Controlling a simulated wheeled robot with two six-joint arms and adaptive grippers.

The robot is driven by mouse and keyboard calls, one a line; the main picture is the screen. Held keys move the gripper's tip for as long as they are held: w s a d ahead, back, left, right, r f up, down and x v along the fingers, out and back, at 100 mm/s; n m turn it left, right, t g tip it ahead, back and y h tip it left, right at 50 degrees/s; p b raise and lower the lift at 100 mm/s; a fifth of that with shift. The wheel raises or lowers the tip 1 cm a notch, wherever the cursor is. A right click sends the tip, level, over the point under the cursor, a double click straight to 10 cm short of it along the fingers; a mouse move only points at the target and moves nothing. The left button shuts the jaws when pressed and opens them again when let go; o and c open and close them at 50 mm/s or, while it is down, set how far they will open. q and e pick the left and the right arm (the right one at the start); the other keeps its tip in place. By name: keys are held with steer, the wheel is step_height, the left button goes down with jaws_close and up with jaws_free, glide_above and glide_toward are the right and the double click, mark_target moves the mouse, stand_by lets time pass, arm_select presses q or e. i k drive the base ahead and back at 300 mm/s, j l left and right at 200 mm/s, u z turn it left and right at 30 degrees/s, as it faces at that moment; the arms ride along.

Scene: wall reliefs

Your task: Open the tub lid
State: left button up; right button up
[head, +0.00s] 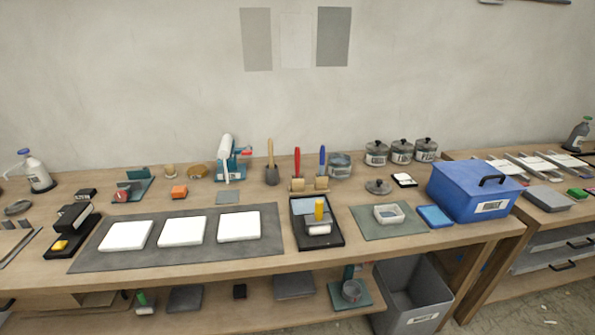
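A blue tub (460,201) stands near the right end of the main bench. Its blue lid (462,177) is on and looks shut, with a black handle (491,181) on it. A white label (491,206) is on the tub's front. Neither of my grippers is in view.
A blue pad (435,216) and a small white container (388,214) on a green mat (365,223) lie left of the tub. Several lidded jars (401,152) stand behind. A second bench (555,228) adjoins at the right. A grey bin (412,295) stands below. White slabs (182,231) lie further left.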

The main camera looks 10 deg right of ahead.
mark_target(475, 177)
steer(key=z, duration=1.55)
